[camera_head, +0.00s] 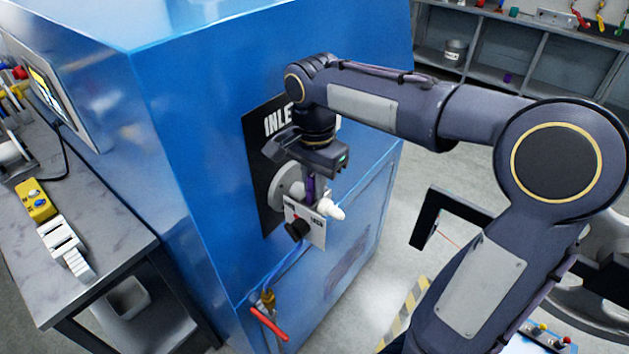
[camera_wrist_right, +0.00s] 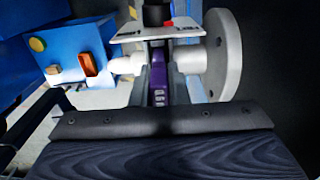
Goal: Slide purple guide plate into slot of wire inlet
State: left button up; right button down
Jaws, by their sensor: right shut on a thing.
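My right gripper (camera_head: 313,188) points down at the front of the wire inlet and is shut on the purple guide plate (camera_head: 310,190). The plate stands upright between the two fingers in the right wrist view (camera_wrist_right: 158,85). Its far end reaches the white inlet fitting under the labelled plate. I cannot tell how deep it sits in the slot, which the gripper and label plate hide. The wire inlet has a round grey flange (camera_wrist_right: 228,55), a white rounded end (camera_head: 331,209) and a white label plate (camera_head: 316,229) with a black knob (camera_head: 297,229). My left gripper is not in view.
The inlet sits on a black panel (camera_head: 263,125) on the blue machine cabinet (camera_head: 190,170). A red-handled valve (camera_head: 268,320) is below it. A grey workbench (camera_head: 90,190) stands at the left and shelves (camera_head: 540,60) at the back right.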

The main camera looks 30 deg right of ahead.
jog(key=shift+f, duration=0.35)
jog(key=shift+r, duration=0.1)
jog(key=shift+s+r+p, duration=0.1)
jog(key=shift+r+p, duration=0.2)
dwell(0.6)
jog(key=shift+f, duration=0.1)
jog(key=shift+f, duration=0.25)
jog(key=shift+r, duration=0.1)
dwell(0.4)
jog(key=shift+r+p, duration=0.25)
jog(key=shift+p, duration=0.05)
